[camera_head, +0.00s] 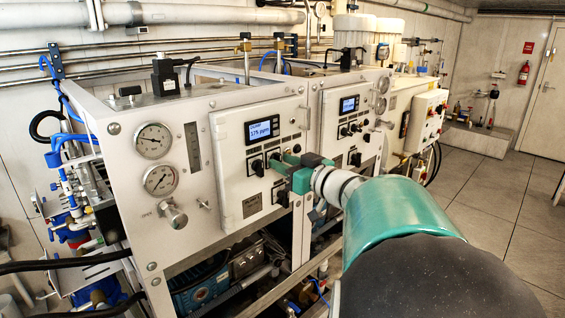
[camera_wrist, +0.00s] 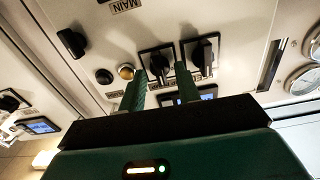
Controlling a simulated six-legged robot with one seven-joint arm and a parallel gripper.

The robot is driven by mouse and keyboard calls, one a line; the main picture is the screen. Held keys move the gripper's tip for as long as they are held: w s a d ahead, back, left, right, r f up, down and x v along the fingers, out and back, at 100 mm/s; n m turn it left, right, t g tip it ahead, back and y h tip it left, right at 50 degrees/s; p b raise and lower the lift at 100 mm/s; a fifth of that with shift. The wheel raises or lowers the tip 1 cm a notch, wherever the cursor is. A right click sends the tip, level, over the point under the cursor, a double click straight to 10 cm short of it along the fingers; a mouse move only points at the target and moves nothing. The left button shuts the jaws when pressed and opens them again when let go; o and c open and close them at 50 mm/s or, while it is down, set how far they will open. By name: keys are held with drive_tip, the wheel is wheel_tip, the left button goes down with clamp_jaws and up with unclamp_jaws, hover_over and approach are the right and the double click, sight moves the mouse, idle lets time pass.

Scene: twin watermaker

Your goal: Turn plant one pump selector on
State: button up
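The nearest white control panel (camera_head: 228,150) has a lit blue display (camera_head: 262,130) and black rotary selectors below it. In the head view one selector (camera_head: 257,167) shows left of my gripper (camera_head: 279,164); the fingers hide what is behind them. In the wrist view, which is upside down, two black selectors sit side by side. The left one (camera_wrist: 158,62) lies between and just beyond the fingertips of my gripper (camera_wrist: 161,78); the right one (camera_wrist: 203,50) is outside them. My gripper is open, its fingers apart. I cannot tell if they touch the selector. The selector labels are unreadable.
A brass-coloured button (camera_wrist: 126,71), a dark button (camera_wrist: 103,76) and another black knob (camera_wrist: 72,42) lie left of the fingers in the wrist view. Pressure gauges (camera_head: 153,141) are at the panel's left. A similar second panel (camera_head: 350,130) stands beyond. Floor (camera_head: 490,200) is clear at right.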

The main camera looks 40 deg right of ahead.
drive_tip(key=s, duration=1.2)
drive_tip(key=shift+s+d, duration=0.15)
drive_tip(key=shift+s, duration=0.2)
drive_tip(key=w+a+r+m+h, duration=0.2)
drive_tip(key=w+m+h, duration=0.1)
drive_tip(key=w+h, duration=0.25)
drive_tip(key=w+a+f+m+g+h, duration=0.1)
drive_tip(key=w+a+f+g+h, duration=0.1)
drive_tip(key=a+f+g, duration=0.3)
drive_tip(key=s+a+f+n+g+y, duration=0.1)
drive_tip(key=s+a+f+g+y, duration=0.1)
drive_tip(key=a, duration=0.6)
drive_tip(key=s+a+f+n+g+y, duration=0.1)
drive_tip(key=s+a+f+g+y, duration=0.1)
drive_tip(key=s+a+f, duration=0.3)
drive_tip(key=s+a+f+n+g+y, duration=0.1)
drive_tip(key=s+a+f+g+y, duration=0.2)
drive_tip(key=a, duration=0.8)
drive_tip(key=shift+s+a+f+n, duration=0.15)
drive_tip(key=shift+s+f+n, duration=0.25)
drive_tip(key=shift+f, duration=0.2)
